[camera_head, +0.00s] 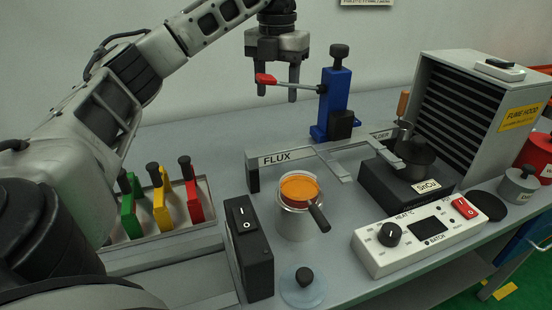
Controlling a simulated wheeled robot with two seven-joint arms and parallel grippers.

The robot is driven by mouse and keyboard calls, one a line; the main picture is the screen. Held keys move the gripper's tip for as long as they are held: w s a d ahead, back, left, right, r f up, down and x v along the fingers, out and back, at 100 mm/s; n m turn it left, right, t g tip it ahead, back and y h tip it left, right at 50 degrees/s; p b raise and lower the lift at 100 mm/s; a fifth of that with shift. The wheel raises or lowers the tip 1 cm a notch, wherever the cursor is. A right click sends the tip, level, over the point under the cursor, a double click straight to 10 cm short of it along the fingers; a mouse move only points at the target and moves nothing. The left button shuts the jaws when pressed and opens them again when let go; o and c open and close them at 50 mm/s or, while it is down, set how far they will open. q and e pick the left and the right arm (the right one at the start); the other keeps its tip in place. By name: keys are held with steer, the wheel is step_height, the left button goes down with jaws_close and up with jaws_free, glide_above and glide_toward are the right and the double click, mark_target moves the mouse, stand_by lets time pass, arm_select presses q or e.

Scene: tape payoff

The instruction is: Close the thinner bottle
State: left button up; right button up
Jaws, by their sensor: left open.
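My left gripper (277,84) hangs open with its fingers pointing down, above the back of the bench. The red tip (266,79) of a lever on a blue stand (336,100) overlaps its left finger in the picture; I cannot tell whether they touch. I cannot make out a bottle marked as thinner. A clear round lid with a black knob (303,277) lies at the front of the bench. A metal pot with orange contents (299,188) stands open behind it, near the FLUX label. My right gripper is not in view.
A black switch box (248,245) stands left of the pot. A tray holds green, yellow and red handled tools (161,205). To the right are a white heat controller (420,238), a dark SnCu solder pot (405,185), a fume hood (482,105) and a grey lidded can (519,187).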

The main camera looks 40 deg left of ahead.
arm_select(q)
step_height(320, 180, down, 10)
steer(key=b, duration=0.3)
steer(key=shift+r, duration=0.15)
steer(key=shift+f, duration=0.5)
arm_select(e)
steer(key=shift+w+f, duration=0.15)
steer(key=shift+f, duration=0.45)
arm_select(q)
steer(key=shift+f, duration=0.1)
steer(key=f, duration=0.5)
steer(key=shift+w+a+b, duration=0.25)
steer(key=shift+a+b, duration=0.05)
steer(key=shift+a, duration=0.1)
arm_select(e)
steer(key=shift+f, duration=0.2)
arm_select(q)
steer(key=c, duration=1.1)
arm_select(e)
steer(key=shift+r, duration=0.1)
